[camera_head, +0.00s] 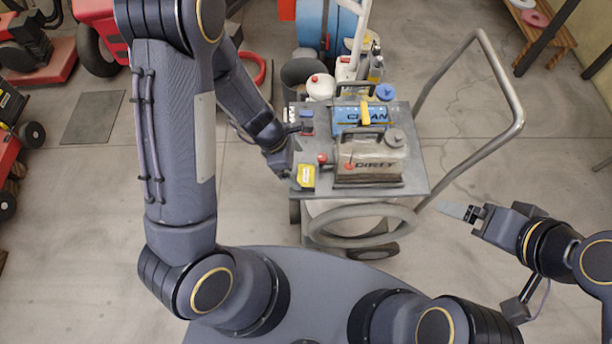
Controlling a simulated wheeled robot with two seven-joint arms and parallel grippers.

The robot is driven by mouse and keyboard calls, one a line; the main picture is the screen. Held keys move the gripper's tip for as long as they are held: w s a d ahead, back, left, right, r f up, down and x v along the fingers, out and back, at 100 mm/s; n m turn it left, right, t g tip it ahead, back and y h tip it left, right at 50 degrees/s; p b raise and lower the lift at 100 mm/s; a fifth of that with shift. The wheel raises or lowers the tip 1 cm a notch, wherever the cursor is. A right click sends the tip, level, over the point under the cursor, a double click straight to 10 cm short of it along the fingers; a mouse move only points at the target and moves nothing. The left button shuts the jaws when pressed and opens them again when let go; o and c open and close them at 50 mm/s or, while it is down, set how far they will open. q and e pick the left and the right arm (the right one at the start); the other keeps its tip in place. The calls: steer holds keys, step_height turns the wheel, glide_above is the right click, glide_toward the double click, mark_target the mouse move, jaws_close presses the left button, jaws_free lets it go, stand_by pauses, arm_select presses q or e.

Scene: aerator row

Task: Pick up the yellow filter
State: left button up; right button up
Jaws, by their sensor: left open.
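The yellow filter (305,177) is a small yellow block with a pale label. It stands at the front left corner of the grey cart top (417,182). My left gripper (294,161) is open just behind and left of the filter; its fingers are small and partly hidden by its own body, and I cannot tell whether they touch the filter. My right gripper (466,212) is off to the right of the cart, away from the filter. A flat light grey piece shows at its tip, and I cannot tell whether its jaws are open or shut.
A bent metal handle (505,85) rises at the cart's right. A grey hose (350,238) hangs in front. Red machines (101,18) stand back left.

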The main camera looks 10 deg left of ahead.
mark_target(306, 175)
arm_select(q)
steer(key=b+x, duration=0.1)
steer(key=x, duration=0.4)
steer(key=shift+d+f, duration=0.15)
steer(key=shift+c, duration=0.2)
steer(key=c, duration=1)
